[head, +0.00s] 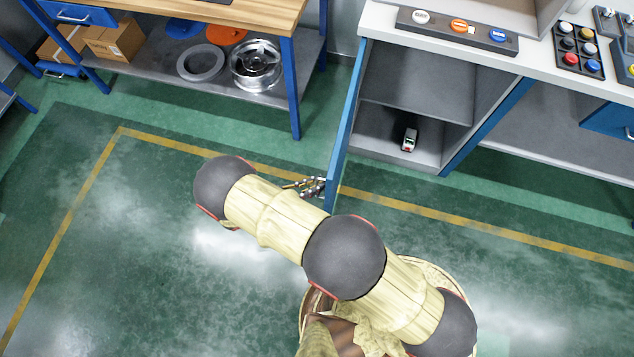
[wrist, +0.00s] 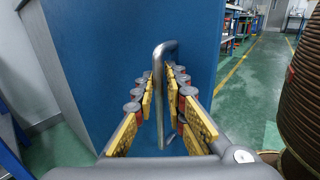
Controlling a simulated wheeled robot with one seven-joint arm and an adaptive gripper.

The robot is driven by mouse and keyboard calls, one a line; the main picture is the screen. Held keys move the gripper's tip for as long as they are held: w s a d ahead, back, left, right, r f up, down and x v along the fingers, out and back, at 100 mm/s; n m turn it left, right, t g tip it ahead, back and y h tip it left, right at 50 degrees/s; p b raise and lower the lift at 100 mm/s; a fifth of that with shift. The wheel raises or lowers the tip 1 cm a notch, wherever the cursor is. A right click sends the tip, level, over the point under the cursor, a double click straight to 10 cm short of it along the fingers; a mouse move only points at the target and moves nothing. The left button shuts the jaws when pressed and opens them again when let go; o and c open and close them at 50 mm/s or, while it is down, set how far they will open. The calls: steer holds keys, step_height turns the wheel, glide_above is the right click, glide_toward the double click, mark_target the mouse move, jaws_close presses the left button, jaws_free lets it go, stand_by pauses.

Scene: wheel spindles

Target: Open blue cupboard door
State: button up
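The blue cupboard door (head: 345,130) stands swung wide out from the grey cupboard (head: 395,150), seen nearly edge-on in the head view. In the wrist view its blue face (wrist: 100,50) fills the left and middle. A bent metal bar handle (wrist: 160,100) stands upright on it. My gripper (head: 312,187) is at the door's outer end, on its left side. In the wrist view my gripper (wrist: 163,85) has its fingers apart, one on each side of the handle.
The open cupboard holds a small white, red and black item (head: 409,139). A workbench (head: 285,60) with a wheel rim (head: 256,65) on its lower shelf stands to the left. The green floor (head: 130,230) left of my arm is clear.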

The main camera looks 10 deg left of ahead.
steer(key=v, duration=1.1)
steer(key=shift+s+a, duration=0.2)
steer(key=shift+a, duration=0.05)
